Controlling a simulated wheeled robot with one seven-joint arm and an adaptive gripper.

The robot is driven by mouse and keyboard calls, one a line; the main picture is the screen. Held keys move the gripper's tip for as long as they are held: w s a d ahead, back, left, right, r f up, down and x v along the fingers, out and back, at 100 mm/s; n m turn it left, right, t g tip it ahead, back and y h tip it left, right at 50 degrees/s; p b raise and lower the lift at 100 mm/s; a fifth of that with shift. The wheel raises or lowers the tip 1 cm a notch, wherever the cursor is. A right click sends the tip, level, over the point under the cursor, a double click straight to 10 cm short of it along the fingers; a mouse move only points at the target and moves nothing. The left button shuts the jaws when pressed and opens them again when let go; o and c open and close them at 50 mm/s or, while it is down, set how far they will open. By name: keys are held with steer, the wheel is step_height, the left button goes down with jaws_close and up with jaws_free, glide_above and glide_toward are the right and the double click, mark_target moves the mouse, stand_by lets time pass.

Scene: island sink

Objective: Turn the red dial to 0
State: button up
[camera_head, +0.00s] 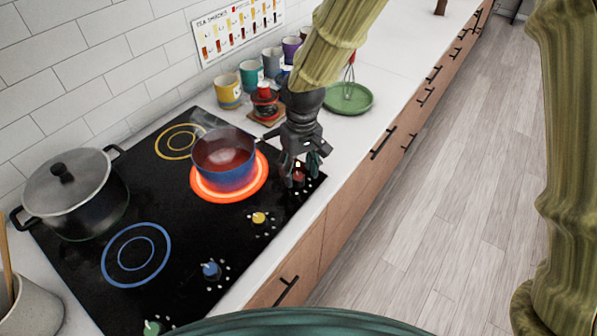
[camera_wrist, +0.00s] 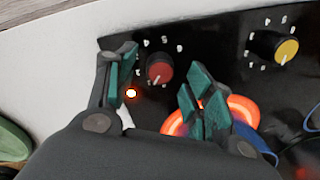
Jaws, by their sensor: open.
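The red dial (camera_wrist: 159,71) sits on the black stovetop between the open fingers of my gripper (camera_wrist: 162,85) in the wrist view. White numbers ring it, and a lit orange-white light (camera_wrist: 131,93) glows beside it. In the head view the red dial (camera_head: 298,176) is partly hidden by my gripper (camera_head: 303,168), which points down over it. The fingers look apart from the dial, one on each side. The burner (camera_head: 229,190) under a blue pot (camera_head: 226,172) with red liquid glows red-orange.
A yellow dial (camera_head: 258,218), a blue dial (camera_head: 211,270) and a green dial (camera_head: 151,327) line the stove's front edge. A lidded pot (camera_head: 75,200) stands at left. Mugs and a green plate (camera_head: 348,98) are behind my gripper.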

steer(key=shift+f, duration=1.05)
steer(key=c, duration=1)
steer(key=shift+p, duration=0.3)
steer(key=n+p, duration=0.1)
steer(key=n, duration=0.1)
steer(key=shift+r+n+p, duration=0.15)
steer(key=shift+n+p, duration=0.15)
steer(key=shift+n, duration=0.1)
steer(key=shift+n+p, duration=1.25)
steer(key=shift+n, duration=1.25)
